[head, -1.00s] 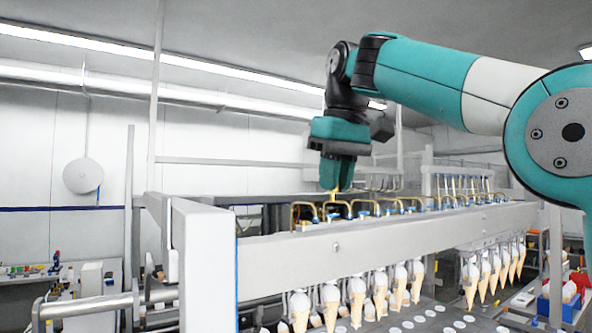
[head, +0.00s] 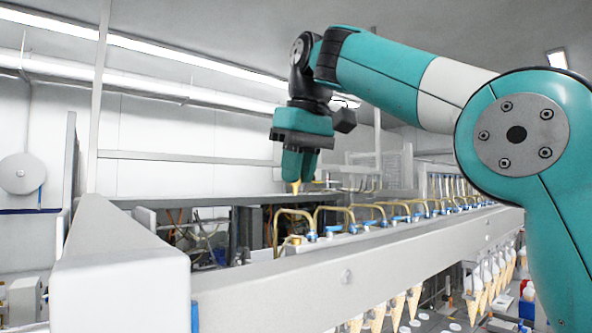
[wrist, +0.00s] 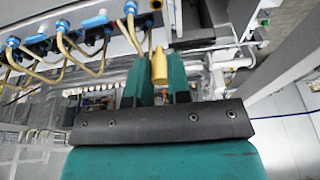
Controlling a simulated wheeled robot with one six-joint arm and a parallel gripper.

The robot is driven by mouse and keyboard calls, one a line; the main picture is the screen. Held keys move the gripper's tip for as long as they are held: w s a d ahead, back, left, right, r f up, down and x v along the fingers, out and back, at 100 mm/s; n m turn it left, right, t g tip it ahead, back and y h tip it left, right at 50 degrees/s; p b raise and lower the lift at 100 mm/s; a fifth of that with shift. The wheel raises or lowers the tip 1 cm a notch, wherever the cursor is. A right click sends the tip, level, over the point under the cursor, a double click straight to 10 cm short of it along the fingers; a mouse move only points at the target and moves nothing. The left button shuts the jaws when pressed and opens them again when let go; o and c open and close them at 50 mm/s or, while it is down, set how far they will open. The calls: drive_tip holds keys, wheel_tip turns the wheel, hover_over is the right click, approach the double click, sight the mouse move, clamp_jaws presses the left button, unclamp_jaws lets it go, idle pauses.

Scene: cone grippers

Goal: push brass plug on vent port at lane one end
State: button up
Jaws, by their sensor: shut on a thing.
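My gripper (head: 298,172), teal with a dark mount, points down above the near end of the row of fittings. It is shut on the brass plug (head: 296,188), a small yellow piece whose lower end shows below the fingertips. In the wrist view the brass plug (wrist: 159,67) sticks out between the teal fingers. The plug is in the air, apart from the rail. Bent brass tubes (head: 293,212) and blue fittings (head: 311,236) line the rail top below. I cannot clearly tell which fitting is the lane one vent port.
A long grey beam (head: 330,280) runs in front of the fittings, with a large white end block (head: 120,285) at the left. Filled cones (head: 474,300) hang below the beam. The tubes stand up close under my gripper.

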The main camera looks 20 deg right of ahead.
wheel_tip(320, 180, down, 6)
drive_tip(key=b, duration=0.5)
drive_tip(key=shift+s, duration=0.15)
drive_tip(key=shift+s+b+x, duration=0.2)
drive_tip(key=shift+b+x, duration=0.3)
drive_tip(key=shift+x, duration=0.45)
idle(2.3)
drive_tip(key=o, duration=0.8)
drive_tip(key=p+v, duration=0.6)
drive_tip(key=v, duration=0.1)
drive_tip(key=shift+r, duration=0.15)
